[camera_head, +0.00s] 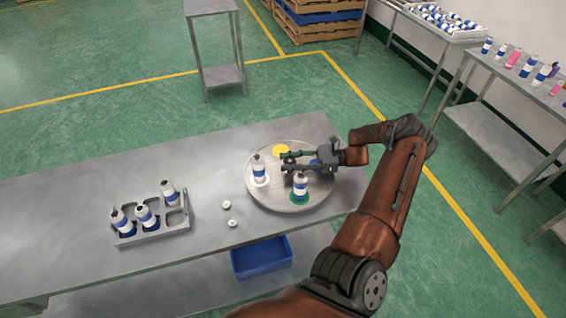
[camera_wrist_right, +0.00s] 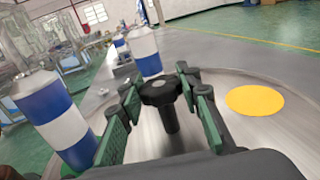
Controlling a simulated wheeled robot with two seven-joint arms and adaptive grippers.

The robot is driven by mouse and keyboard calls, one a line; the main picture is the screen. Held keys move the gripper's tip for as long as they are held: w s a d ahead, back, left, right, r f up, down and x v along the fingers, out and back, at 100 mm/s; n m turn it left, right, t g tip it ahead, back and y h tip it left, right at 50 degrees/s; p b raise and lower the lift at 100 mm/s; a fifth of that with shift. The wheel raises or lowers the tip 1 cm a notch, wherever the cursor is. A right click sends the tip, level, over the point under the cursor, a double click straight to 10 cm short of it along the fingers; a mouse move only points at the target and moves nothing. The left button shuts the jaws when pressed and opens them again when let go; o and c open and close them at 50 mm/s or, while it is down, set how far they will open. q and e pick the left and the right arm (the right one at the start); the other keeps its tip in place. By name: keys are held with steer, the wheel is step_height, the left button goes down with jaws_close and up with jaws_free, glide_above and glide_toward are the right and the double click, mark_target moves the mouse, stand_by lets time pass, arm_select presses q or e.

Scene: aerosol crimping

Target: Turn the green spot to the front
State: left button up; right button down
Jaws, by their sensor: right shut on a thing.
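A round turntable (camera_head: 284,205) lies on the metal table. Its green spot (camera_head: 293,202) is at the near side, slightly right of the middle, under a blue-and-white can (camera_head: 300,184). A second can (camera_head: 259,170) stands on the white spot (camera_head: 260,182) at the left. The yellow spot (camera_head: 281,150) is bare at the back and also shows in the wrist view (camera_wrist_right: 255,100). A blue spot (camera_head: 314,163) at the right is partly hidden by my right gripper (camera_head: 288,162). That gripper is shut on the dark central knob (camera_wrist_right: 160,92), with a finger on each side.
A grey rack (camera_head: 152,234) with several blue-and-white cans stands left on the table (camera_head: 75,190). Two small white caps (camera_head: 232,223) lie between rack and turntable. A blue bin (camera_head: 262,258) sits below the table. Side tables with more cans stand at the right.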

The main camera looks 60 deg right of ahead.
stand_by(0.6)
steer(key=c, duration=1.6)
jaws_free()
steer(key=shift+s+d, duration=0.1)
steer(key=shift+o, duration=1.1)
steer(key=v, duration=1.1)
steer(key=shift+s+d, duration=0.3)
